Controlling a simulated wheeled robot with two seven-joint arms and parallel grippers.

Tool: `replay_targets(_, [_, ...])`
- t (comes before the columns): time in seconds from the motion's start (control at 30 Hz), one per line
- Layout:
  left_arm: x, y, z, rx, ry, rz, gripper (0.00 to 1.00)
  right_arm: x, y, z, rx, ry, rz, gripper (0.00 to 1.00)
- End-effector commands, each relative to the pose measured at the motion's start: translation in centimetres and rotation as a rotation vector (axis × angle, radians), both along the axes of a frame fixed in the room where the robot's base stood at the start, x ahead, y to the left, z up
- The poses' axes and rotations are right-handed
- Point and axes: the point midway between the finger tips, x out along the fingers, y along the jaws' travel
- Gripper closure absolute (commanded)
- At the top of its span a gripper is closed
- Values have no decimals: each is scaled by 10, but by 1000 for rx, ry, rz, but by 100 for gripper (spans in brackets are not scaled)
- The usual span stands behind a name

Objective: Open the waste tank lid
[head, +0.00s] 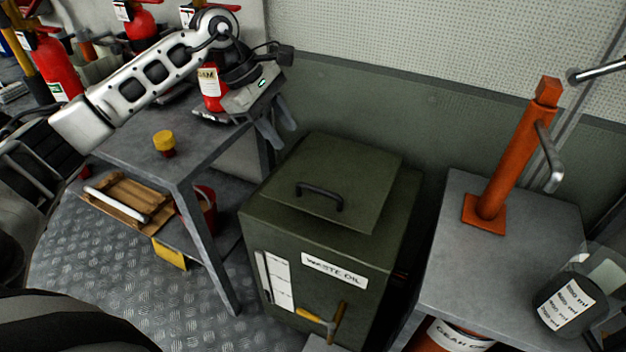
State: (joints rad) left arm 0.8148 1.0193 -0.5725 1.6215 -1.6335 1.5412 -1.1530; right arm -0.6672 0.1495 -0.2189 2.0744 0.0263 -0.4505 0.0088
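The waste tank (310,285) is a dark green box labelled "WASTE OIL", standing in the centre of the head view. Its square lid (345,170) lies flat on top. A black bar handle (320,195) sits on the lid near its front edge. My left gripper (280,128) is above and to the left of the tank, near the lid's back left corner. Its two grey fingers are apart with nothing between them, and it is clear of the handle.
A grey table (190,140) on the left holds a yellow-capped jar (164,142) and red extinguishers. On the right, a grey bench (465,260) carries an orange pump (510,160) and a measuring jug (575,300). A wall stands behind the tank.

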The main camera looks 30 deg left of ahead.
Motion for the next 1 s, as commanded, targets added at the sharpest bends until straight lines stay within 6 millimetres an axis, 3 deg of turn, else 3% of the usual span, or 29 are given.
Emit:
replay_targets(0.17, [2,3,-10,33,4,-5,66,1,0,3,-2,-3,0,64])
replay_targets(0.7, [24,-41,-110,25,3,-5,66,1,-2,10,-16,-1,3,64])
replay_targets(1.0, [31,-52,-140,27,1,-3,66,0,-3,9,-19,2,2,64])
